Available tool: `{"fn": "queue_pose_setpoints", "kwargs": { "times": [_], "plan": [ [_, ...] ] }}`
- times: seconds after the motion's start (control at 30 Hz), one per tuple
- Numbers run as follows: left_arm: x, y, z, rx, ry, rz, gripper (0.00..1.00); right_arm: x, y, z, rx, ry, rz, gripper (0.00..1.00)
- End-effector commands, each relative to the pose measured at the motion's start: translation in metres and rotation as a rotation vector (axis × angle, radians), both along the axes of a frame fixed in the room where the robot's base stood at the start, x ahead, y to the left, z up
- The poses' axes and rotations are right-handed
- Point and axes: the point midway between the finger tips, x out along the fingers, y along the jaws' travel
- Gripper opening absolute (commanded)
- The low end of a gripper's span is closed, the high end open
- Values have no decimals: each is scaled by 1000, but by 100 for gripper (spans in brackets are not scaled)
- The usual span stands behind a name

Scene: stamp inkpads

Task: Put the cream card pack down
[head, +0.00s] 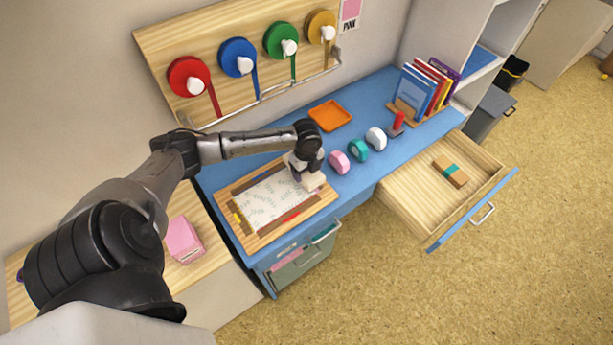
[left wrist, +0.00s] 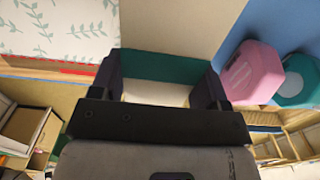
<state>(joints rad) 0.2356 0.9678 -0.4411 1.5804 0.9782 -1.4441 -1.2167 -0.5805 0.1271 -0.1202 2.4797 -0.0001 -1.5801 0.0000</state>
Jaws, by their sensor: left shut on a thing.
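The cream card pack (head: 314,182) is in my left gripper (head: 303,168), over the right end of the wooden board on the blue desk. In the left wrist view the pack (left wrist: 178,25) reaches forward from between the two fingers (left wrist: 160,85), with a teal band across it. The fingers are shut on its sides. I cannot tell whether the pack touches the board below it. My right gripper is not in view.
The wooden board (head: 248,231) holds a leaf-patterned sheet (head: 268,200). Pink (head: 339,162), teal (head: 358,149) and white (head: 376,138) rounded items stand to the right. An orange tray (head: 330,115) lies behind. The open drawer (head: 408,197) holds a brown banded pack (head: 450,171).

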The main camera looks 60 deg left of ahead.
Motion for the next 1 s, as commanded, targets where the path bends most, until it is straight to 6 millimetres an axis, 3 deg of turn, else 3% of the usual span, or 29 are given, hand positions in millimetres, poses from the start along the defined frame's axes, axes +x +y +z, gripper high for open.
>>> {"fn": "queue_pose_setpoints", "kwargs": {
  "times": [0.3, 0.7, 0.73, 1.0],
  "plan": [
    [0, -1, -37, 0, 0, 1, 40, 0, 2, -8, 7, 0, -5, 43],
    [0, -1, -40, 0, 0, -1, 40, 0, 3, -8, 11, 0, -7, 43],
    [0, -1, -40, 0, 1, -1, 71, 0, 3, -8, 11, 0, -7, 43],
    [0, -1, -40, 0, 1, -1, 94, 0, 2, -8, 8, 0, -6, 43]
  ]
}}
